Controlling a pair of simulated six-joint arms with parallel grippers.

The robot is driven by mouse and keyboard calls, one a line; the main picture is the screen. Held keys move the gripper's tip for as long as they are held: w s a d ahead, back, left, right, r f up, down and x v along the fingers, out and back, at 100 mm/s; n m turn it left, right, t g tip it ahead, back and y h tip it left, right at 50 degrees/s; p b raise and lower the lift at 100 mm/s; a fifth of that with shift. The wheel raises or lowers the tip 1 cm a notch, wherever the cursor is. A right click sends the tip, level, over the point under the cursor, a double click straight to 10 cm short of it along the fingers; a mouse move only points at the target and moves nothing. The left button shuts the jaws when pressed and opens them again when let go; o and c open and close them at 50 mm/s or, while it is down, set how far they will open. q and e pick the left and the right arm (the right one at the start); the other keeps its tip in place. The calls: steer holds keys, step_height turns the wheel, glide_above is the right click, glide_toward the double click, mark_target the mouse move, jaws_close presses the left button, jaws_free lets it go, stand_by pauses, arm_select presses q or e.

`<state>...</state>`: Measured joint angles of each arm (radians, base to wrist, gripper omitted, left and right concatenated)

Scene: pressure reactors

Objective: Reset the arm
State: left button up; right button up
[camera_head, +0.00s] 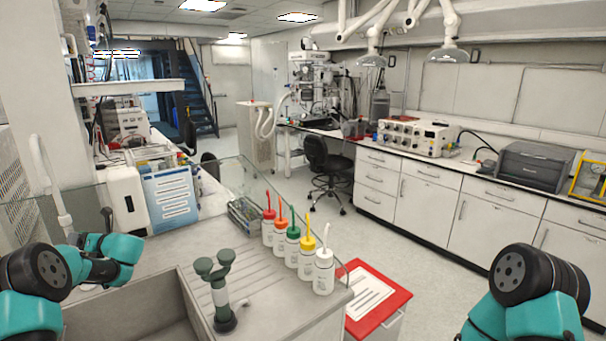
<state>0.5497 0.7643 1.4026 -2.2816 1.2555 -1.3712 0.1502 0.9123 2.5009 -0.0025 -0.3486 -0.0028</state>
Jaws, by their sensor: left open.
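My left arm comes in from the left edge with black and teal joints, folded low beside the sink. My left gripper (107,218) is small and dark at the far end of this arm, in front of the white box-shaped device. It is open, and I see nothing held in it. Of my right arm, only a large black joint and teal links show at the lower right. My right gripper is not in view.
The sink (130,312) lies at the lower left. A dark green fixture (222,290) stands at its right. Several wash bottles with coloured caps (292,247) line the bench edge by a clear screen. A red-topped bin (372,298) stands beyond. The floor (420,255) is open at right.

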arm_select(q)
steer(key=s+d, duration=0.2)
steer(key=d, duration=1.3)
steer(key=a, duration=0.6)
steer(key=w+a, duration=0.1)
steer(key=a, duration=0.4)
steer(key=w+a, duration=0.1)
steer(key=a, duration=0.5)
steer(key=shift+w+a, duration=0.1)
steer(key=shift+a, duration=0.25)
steer(key=shift+d+n, duration=0.2)
steer(key=shift+n, duration=0.5)
steer(key=n, duration=0.5)
steer(key=shift+w+n, duration=0.1)
steer(key=shift+n, duration=0.3)
